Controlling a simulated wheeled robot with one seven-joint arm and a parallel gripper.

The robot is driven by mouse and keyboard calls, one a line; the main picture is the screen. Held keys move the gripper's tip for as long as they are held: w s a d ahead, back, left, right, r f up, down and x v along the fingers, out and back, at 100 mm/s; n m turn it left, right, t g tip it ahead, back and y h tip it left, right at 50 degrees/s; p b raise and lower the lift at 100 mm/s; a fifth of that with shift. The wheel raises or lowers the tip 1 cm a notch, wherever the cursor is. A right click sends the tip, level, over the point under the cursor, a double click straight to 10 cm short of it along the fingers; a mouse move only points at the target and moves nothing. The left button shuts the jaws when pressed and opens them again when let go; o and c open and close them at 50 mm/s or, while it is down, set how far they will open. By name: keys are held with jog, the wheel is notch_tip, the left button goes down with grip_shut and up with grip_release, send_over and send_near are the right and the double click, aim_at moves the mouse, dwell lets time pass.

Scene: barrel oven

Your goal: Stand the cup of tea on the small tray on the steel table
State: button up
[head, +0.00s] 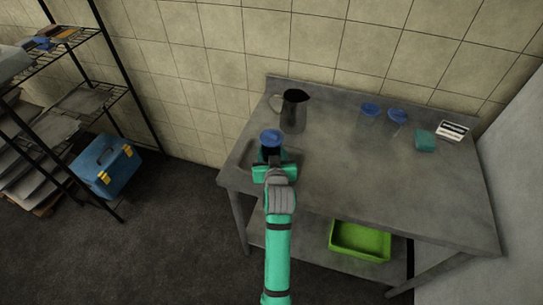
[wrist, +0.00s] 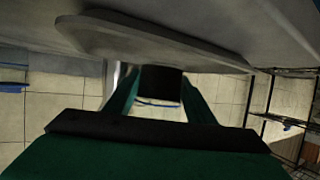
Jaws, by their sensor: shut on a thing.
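The cup of tea (head: 271,137), dark with a blue top, is between the fingers of my gripper (head: 273,168), at the left end of the steel table (head: 340,180). In the wrist view the dark cup (wrist: 161,83) shows between the two green fingers (wrist: 160,97). The small tray (head: 245,152) is grey and lies at the table's left corner, partly hidden by my gripper. The tray (wrist: 150,42) fills the upper part of the wrist view, close to the cup's end. I cannot tell whether the cup touches it.
A dark metal jug (head: 294,112) stands just behind the cup. Two blue-topped glasses (head: 370,110), a teal block (head: 425,141) and a small card (head: 453,130) are farther right. The table's middle is clear. A green bin (head: 360,241) sits on the lower shelf.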

jog(key=shift+f, duration=0.75)
jog(key=shift+f, duration=0.2)
jog(key=o, duration=1.2)
jog(key=shift+c, duration=0.2)
jog(key=shift+r, duration=0.1)
jog(key=shift+s+r, duration=0.15)
jog(key=v, duration=1.1)
jog(key=shift+s, duration=0.35)
jog(key=shift+a+r, duration=0.1)
